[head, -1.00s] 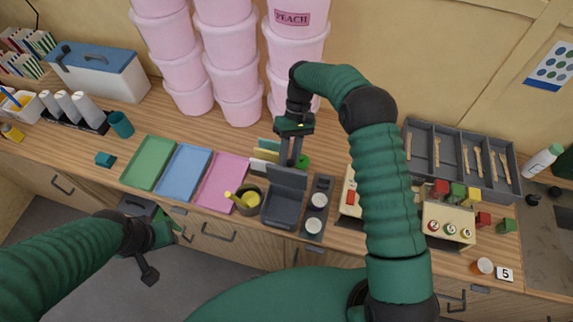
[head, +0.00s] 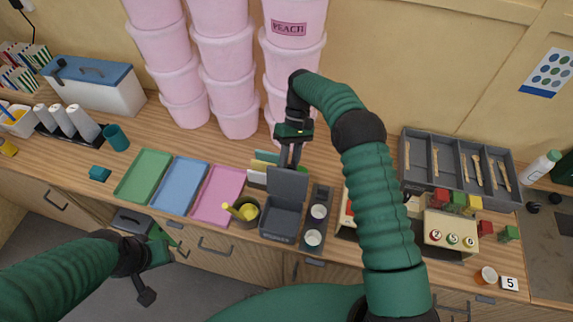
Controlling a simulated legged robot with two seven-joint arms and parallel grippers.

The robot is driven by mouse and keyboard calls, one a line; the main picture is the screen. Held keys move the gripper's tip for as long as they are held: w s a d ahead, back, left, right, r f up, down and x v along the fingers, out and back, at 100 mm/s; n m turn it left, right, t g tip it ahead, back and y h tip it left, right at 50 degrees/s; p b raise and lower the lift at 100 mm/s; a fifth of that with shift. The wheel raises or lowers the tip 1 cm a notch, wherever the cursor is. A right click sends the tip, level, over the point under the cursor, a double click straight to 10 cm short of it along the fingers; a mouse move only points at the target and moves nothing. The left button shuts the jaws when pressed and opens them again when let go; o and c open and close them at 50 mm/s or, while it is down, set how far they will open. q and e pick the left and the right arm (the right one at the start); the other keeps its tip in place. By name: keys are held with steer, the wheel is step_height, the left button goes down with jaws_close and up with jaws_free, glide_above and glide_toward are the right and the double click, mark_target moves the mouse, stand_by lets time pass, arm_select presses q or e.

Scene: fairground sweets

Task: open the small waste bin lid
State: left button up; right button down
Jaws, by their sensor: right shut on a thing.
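The small waste bin (head: 281,222) is a dark grey open-topped box near the front of the counter. Its lid (head: 287,186) stands raised at the back of the box, so the inside shows. My right gripper (head: 291,160) reaches down from above and behind, shut at the lid's upper edge; the exact contact is small and partly hidden. My left arm comes in at the lower left, in front of the counter and away from the bin. Its gripper (head: 160,238) is seen poorly, and its fingers cannot be made out.
A dark pot with yellow inside (head: 246,212) stands close left of the bin. A dark holder with white cups (head: 314,216) stands close right. Pink (head: 217,195), blue and green trays lie farther left. Pink tubs (head: 228,86) are stacked behind. A grey divided tray (head: 455,160) is at right.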

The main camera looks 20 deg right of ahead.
steer(key=c, duration=1.6)
jaws_free()
steer(key=shift+s+d+f, duration=0.2)
steer(key=shift+d+f, duration=0.15)
steer(key=shift+f, duration=0.1)
steer(key=shift+o, duration=1.3)
steer(key=shift+d, duration=0.1)
steer(key=shift+o, duration=1.1)
steer(key=shift+w+d+f, duration=0.1)
steer(key=shift+d+f, duration=0.05)
steer(key=shift+a, duration=0.3)
arm_select(q)
steer(key=shift+w+d, duration=0.2)
steer(key=shift+d, duration=0.2)
steer(key=shift+d, duration=0.2)
arm_select(e)
steer(key=shift+w+d, duration=0.15)
steer(key=shift+d, duration=0.05)
arm_select(q)
steer(key=shift+a, duration=0.15)
arm_select(e)
steer(key=shift+a+r, duration=0.1)
steer(key=shift+r, duration=0.15)
arm_select(q)
steer(key=shift+f, duration=0.15)
